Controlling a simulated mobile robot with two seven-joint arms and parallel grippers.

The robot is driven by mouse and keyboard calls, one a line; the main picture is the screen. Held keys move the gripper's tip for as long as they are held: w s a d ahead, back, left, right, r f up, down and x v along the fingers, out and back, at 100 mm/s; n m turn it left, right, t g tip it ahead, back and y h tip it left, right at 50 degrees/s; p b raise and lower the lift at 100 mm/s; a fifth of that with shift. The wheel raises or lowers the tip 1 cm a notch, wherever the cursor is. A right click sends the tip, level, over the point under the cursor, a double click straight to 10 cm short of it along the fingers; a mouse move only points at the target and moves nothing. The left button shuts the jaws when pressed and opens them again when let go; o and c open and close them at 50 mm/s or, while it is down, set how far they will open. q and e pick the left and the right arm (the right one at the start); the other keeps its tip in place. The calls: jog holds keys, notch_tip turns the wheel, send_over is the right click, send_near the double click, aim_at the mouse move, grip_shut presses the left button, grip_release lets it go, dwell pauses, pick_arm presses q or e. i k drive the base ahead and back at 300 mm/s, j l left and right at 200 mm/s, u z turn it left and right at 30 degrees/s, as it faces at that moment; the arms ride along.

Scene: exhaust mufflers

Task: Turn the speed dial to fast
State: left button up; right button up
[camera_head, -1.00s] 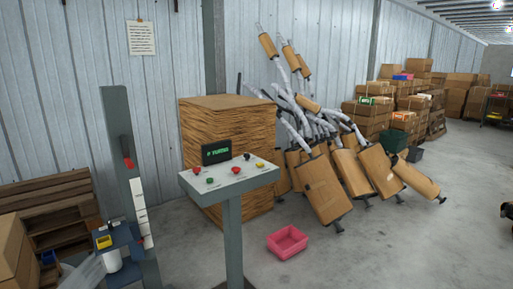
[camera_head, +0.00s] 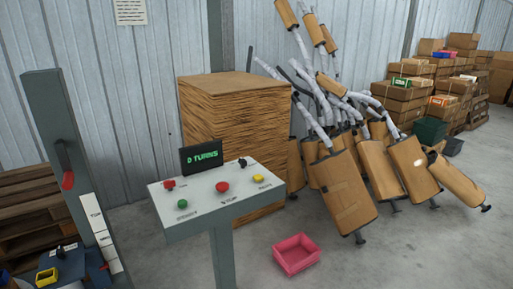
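A grey control panel (camera_head: 205,213) stands on a post at the centre left. On its sloped top are a red button at the left (camera_head: 169,184), a green button (camera_head: 182,204), a larger red button (camera_head: 222,187), a yellow button (camera_head: 266,179) and a small black knob (camera_head: 243,162) at the back right. The panel's lettering is too small to read. A dark display (camera_head: 201,157) behind it shows green text that looks like "0 TURNS". Another black knob (camera_head: 60,250) sits on a blue unit at lower left; I cannot tell which is the speed dial. Neither gripper is in view.
A grey upright with a red-handled lever (camera_head: 67,180) stands left of the panel. A large wooden block (camera_head: 235,125) is behind it, with leaning mufflers (camera_head: 340,185) to the right. A pink bin (camera_head: 296,255) lies on the floor. Floor at lower right is clear.

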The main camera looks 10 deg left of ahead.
aim_at(243, 162)
jog(key=i+z, duration=0.1)
jog(key=i, duration=0.75)
